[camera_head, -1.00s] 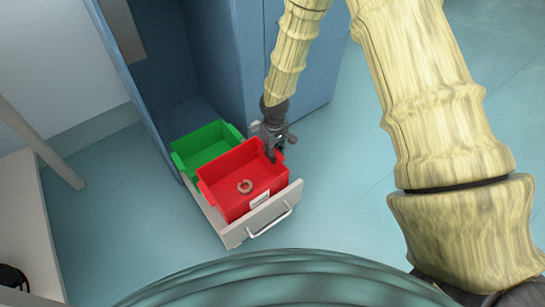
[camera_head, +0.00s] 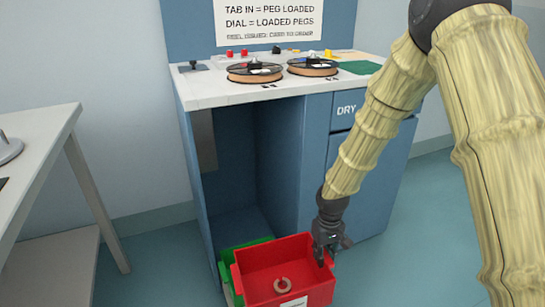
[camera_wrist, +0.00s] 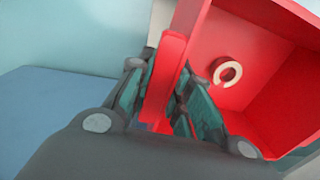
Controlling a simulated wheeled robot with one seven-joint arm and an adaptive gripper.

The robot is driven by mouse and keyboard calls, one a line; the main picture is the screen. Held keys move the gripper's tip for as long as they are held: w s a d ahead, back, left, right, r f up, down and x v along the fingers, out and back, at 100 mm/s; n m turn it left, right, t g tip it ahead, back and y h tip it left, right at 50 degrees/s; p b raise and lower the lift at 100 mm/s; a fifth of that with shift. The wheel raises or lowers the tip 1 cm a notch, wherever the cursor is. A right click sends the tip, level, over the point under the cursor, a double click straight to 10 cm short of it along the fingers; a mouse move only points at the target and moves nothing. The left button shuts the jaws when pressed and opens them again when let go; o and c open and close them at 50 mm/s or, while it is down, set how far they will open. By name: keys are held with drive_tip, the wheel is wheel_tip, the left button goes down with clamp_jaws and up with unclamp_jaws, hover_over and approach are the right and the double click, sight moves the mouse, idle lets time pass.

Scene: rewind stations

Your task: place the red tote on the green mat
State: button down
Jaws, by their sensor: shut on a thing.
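The red tote (camera_head: 262,262) is at the bottom of the head view, in front of the open cabinet bay. My gripper (camera_head: 322,258) is at its right side wall. In the wrist view my gripper (camera_wrist: 165,110) is shut on the wall of the red tote (camera_wrist: 166,70), a finger on each side. A small tan ring (camera_head: 283,291) lies inside the tote, and it also shows in the wrist view. The green mat (camera_head: 360,67) lies on the counter at the back right, partly behind my arm. The tote's underside is hidden.
A green tote (camera_head: 226,274) is behind and left of the red one, mostly covered. Two reels (camera_head: 254,73) (camera_head: 313,67) and small red pegs stand on the counter (camera_head: 215,96), left of the mat. A white table (camera_head: 40,150) stands at the left.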

drive_tip(key=s+r+m+p, duration=0.1)
drive_tip(key=s+r+p, duration=0.2)
drive_tip(key=r+p, duration=1.3)
drive_tip(key=s+a+r+m+p, duration=0.1)
drive_tip(key=s+r+p, duration=0.2)
drive_tip(key=r+p, duration=1.2)
drive_tip(key=p, duration=0.5)
drive_tip(key=shift+r+m+p, duration=0.4)
drive_tip(key=shift+s+f, duration=0.1)
drive_tip(key=shift+f, duration=0.05)
